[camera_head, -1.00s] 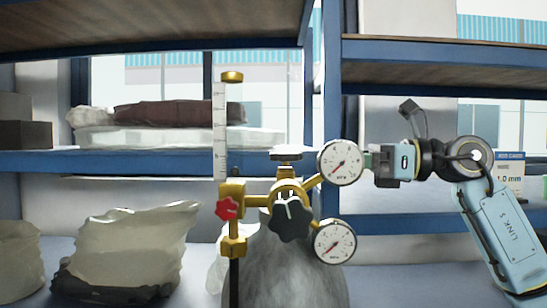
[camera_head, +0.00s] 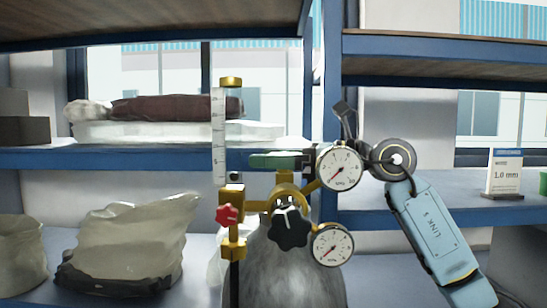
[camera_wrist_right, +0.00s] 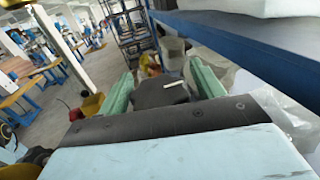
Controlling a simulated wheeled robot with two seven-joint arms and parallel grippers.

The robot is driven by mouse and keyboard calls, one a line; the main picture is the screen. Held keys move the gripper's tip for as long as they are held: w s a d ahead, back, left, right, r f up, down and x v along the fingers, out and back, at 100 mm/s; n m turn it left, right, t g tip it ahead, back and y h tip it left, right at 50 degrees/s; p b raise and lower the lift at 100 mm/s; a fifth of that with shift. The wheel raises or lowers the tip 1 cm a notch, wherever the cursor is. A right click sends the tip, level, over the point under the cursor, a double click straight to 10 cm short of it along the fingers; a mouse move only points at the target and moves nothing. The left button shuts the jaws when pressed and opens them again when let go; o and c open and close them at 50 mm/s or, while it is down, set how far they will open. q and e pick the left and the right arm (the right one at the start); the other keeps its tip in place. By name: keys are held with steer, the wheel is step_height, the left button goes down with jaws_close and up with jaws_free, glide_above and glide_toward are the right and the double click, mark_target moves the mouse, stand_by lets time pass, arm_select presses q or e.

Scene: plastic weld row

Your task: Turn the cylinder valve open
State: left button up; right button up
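The gas cylinder (camera_head: 285,270) stands grey and upright in the head view. Its brass regulator (camera_head: 288,190) carries a black star knob (camera_head: 287,227), two round gauges, and a flow tube (camera_head: 219,135) with a red knob (camera_head: 227,214). The cylinder's top handwheel is hidden behind my right gripper (camera_head: 265,160), which reaches in from the right, behind the upper gauge (camera_head: 339,167). In the right wrist view its green fingers (camera_wrist_right: 163,80) are apart. A dark shape with a white mark lies between them; I cannot tell what it is. My left gripper is not in view.
A blue-edged shelf (camera_head: 150,158) runs behind the cylinder, holding wrapped goods. A pale sack (camera_head: 130,240) stands to its left. The lower gauge (camera_head: 332,245) juts out on the right.

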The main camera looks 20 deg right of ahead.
steer(key=c, duration=0.8)
steer(key=n+g+y, duration=0.1)
steer(key=n+g+y+p, duration=0.1)
steer(key=g, duration=0.1)
steer(key=n+g, duration=0.1)
steer(key=g, duration=0.1)
steer(key=shift+s+a+r+n+y, duration=0.15)
steer(key=shift+s+n+y, duration=0.1)
steer(key=shift+n+y, duration=0.15)
steer(key=n+g, duration=0.1)
steer(key=n+g+p, duration=0.1)
steer(key=g, duration=0.1)
steer(key=n+g+p, duration=0.1)
steer(key=g, duration=0.1)
steer(key=shift+s+y, duration=0.3)
steer(key=shift+y, duration=0.1)
steer(key=shift+s+n+g+p, duration=0.25)
steer(key=shift+n+g+p, duration=0.5)
steer(key=shift+n+g, duration=0.75)
steer(key=shift+g, duration=0.6)
steer(key=o, duration=1)
